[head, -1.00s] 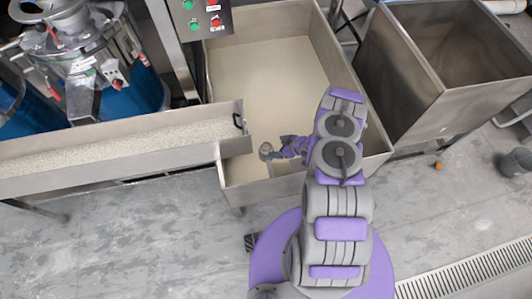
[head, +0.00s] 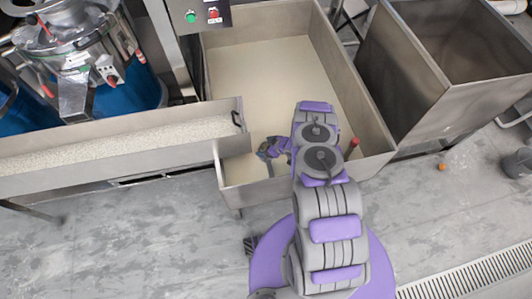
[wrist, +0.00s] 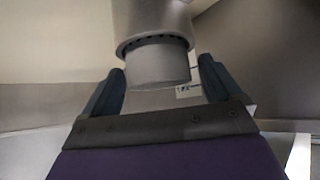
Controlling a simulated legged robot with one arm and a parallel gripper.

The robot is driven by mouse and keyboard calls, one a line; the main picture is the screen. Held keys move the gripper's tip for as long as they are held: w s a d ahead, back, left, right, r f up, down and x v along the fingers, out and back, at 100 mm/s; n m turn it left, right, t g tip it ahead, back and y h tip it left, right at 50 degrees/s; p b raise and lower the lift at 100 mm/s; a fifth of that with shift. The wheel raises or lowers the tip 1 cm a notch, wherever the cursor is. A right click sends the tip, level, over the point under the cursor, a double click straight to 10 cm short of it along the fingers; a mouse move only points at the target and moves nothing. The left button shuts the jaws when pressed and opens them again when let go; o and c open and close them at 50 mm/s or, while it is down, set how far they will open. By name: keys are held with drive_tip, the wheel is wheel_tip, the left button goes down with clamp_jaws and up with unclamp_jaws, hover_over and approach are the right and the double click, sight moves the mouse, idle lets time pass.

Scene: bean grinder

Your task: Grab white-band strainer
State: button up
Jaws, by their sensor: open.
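No strainer with a white band can be made out in either view. My gripper (head: 264,150) is over the near left part of the large metal bin (head: 378,162), close to the end of the grain tray. In the wrist view my gripper (wrist: 160,82) is open, with its two dark fingers apart. A grey cylindrical part (wrist: 158,62) with a dark slotted ring shows between and beyond the fingers. I cannot tell what it belongs to or whether the fingers touch it. A red upright handle-like piece (head: 352,146) shows right of my arm; its lower end is hidden.
The metal tray (head: 100,172) holding pale grain runs in from the left. An empty metal hopper (head: 410,85) stands at the right. A machine with blue drums (head: 142,92) is at upper left. A control box (head: 200,14) hangs above the bin. Grey floor (head: 120,240) lies open in front.

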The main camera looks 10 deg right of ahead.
drive_tip(key=c, duration=1.4)
drive_tip(key=shift+r, duration=0.15)
drive_tip(key=shift+c, duration=0.2)
